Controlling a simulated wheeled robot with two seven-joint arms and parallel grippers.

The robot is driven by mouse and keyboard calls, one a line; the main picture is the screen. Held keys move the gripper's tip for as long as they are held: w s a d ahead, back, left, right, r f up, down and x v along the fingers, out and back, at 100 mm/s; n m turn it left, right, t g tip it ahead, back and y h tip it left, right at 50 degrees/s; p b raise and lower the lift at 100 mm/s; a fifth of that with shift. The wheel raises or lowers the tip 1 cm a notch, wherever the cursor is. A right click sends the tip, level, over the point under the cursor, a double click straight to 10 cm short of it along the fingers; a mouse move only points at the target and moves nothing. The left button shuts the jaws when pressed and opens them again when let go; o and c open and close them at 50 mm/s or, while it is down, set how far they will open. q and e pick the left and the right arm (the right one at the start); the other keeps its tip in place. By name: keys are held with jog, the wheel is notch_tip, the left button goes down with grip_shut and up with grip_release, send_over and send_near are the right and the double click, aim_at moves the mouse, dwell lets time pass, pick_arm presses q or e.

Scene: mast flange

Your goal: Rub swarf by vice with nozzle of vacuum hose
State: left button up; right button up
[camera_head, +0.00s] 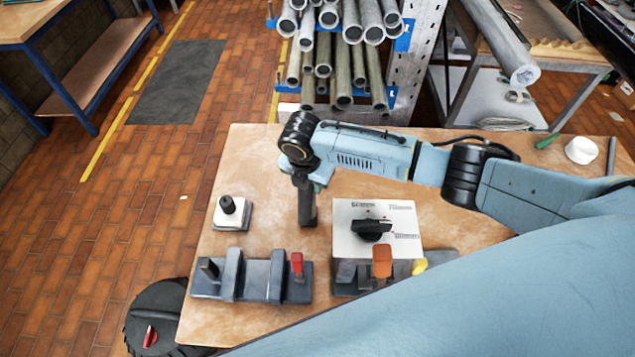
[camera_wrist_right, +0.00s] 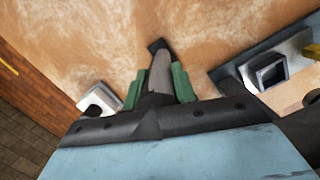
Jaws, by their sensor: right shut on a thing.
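The arm on the right reaches in over the workbench. My right gripper (camera_head: 312,182), with green fingers, is shut on a dark nozzle (camera_head: 306,208) that points down at the bench top. In the right wrist view the gripper (camera_wrist_right: 158,88) has the nozzle (camera_wrist_right: 160,70) between its two green fingers. The nozzle tip is at or just above the wood; I cannot tell if it touches. The grey vice (camera_head: 262,278) stands at the near left of the bench, in front of the nozzle. I cannot make out the swarf or the hose. My left gripper is out of view.
A white block with a black knob (camera_head: 230,210) is left of the nozzle. A white box with a black rotary switch (camera_head: 372,230) is to its right, near an orange handle (camera_head: 382,262). A pipe rack (camera_head: 415,65) stands behind the workbench (camera_head: 245,150). Bare wood surrounds the nozzle.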

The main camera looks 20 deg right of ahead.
jog(key=a, duration=0.1)
jog(key=w+a+b, duration=0.1)
jog(key=a, duration=0.1)
jog(key=w+a, duration=0.1)
jog(key=a, duration=0.1)
jog(key=shift+w+a, duration=0.1)
jog(key=shift+a, duration=0.05)
dwell(0.3)
notch_tip(320, 180, up, 6)
jog(key=p, duration=0.1)
dwell(0.6)
jog(key=shift+w+r, duration=0.1)
